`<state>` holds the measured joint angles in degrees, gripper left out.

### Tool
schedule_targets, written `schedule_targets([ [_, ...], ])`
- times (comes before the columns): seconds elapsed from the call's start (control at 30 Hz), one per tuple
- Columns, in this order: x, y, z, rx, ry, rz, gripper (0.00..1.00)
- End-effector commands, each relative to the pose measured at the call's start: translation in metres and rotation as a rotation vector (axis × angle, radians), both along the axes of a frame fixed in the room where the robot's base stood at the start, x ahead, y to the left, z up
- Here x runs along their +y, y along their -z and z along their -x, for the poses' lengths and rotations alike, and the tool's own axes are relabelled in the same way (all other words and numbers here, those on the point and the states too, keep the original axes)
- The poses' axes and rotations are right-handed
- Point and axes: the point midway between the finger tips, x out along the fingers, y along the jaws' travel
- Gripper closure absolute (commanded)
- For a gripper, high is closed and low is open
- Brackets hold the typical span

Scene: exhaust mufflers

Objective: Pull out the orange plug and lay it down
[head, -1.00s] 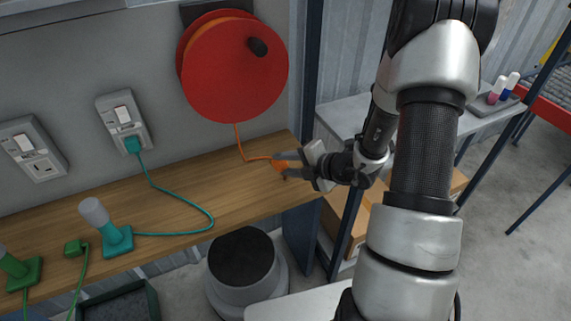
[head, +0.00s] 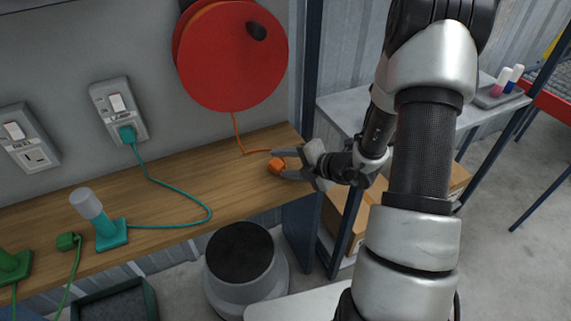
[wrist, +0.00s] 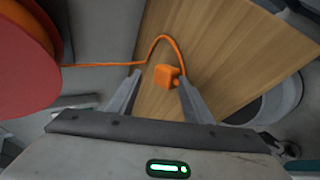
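The orange plug (head: 277,166) lies on the wooden bench (head: 180,185) near its right end, below the red reel, with its orange cord attached. My gripper (head: 286,163) reaches in from the right, low over the bench. Its fingers are apart, with the plug at the fingertips. In the wrist view the plug (wrist: 165,75) shows between the tips of my gripper (wrist: 159,78), nearer the right finger. I cannot tell whether that finger touches it. The left wall socket (head: 35,157) has no plug in it.
The red cord reel (head: 225,65) hangs on the wall above. A teal plug (head: 127,134) sits in the other wall socket, its cord running to a teal stand (head: 110,235). A green plug (head: 68,241) lies at the left. A round grey bin (head: 245,280) stands below the bench.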

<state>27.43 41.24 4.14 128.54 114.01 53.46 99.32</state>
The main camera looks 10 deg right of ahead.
Motion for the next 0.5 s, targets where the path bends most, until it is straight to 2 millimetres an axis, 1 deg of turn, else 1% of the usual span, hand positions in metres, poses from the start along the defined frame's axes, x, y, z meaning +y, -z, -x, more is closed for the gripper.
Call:
schedule_targets([
  [0.03,-0.0014,0.0044,0.0024,0.011,0.003,0.004,0.48],
  [0.5,-0.0028,0.0072,0.0053,0.019,0.005,0.006,0.48],
])
